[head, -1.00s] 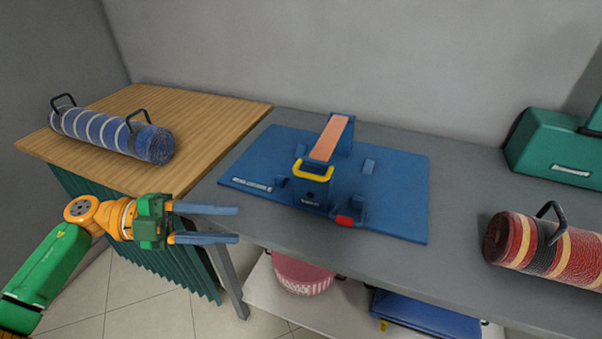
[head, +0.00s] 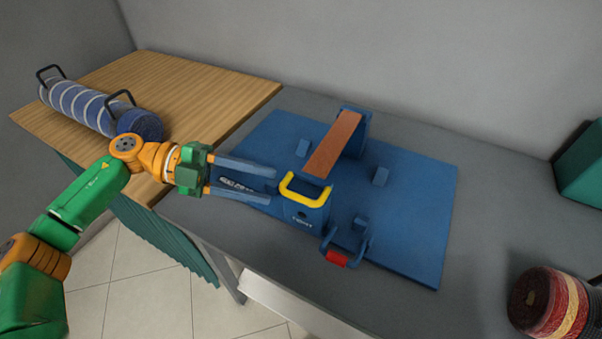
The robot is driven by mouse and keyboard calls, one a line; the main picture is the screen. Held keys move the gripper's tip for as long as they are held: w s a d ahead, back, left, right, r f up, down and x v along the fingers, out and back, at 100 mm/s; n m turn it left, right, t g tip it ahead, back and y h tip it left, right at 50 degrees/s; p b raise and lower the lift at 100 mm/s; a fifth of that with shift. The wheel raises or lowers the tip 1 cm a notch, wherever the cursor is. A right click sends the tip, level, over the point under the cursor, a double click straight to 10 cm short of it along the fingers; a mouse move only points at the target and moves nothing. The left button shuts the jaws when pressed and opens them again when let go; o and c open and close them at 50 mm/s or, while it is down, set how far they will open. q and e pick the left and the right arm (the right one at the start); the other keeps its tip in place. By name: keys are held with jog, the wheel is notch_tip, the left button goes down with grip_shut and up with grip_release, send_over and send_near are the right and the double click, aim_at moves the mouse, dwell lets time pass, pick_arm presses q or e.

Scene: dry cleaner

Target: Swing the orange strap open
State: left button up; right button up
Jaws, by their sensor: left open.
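The orange strap (head: 334,143) runs from the tall blue post (head: 357,134) at the back of a blue base board (head: 415,215) down toward the front block (head: 303,210). A yellow loop handle (head: 305,188) sits at the strap's near end, over the front block. A red piece (head: 337,259) on a blue bracket is at the board's front edge. My left gripper (head: 272,184) is open and empty, its two blue fingers pointing right, just left of the yellow handle and apart from it. My right gripper is not in view.
A striped blue roll (head: 90,108) with black handles lies on the wooden table (head: 200,85) at left. A red striped roll (head: 550,302) and a green case (head: 582,165) are at right on the grey counter (head: 490,215). A wall stands behind.

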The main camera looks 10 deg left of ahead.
aim_at(290, 196)
pick_arm(q)
jog(key=d, duration=0.1)
jog(key=d+p, duration=0.1)
jog(key=d, duration=0.1)
jog(key=s+d, duration=0.1)
jog(key=d, duration=0.1)
jog(key=shift+d+f, duration=0.2)
jog(key=shift+f, duration=0.1)
jog(key=shift+w+d+f, duration=0.15)
jog(key=shift+f, duration=0.05)
grip_shut()
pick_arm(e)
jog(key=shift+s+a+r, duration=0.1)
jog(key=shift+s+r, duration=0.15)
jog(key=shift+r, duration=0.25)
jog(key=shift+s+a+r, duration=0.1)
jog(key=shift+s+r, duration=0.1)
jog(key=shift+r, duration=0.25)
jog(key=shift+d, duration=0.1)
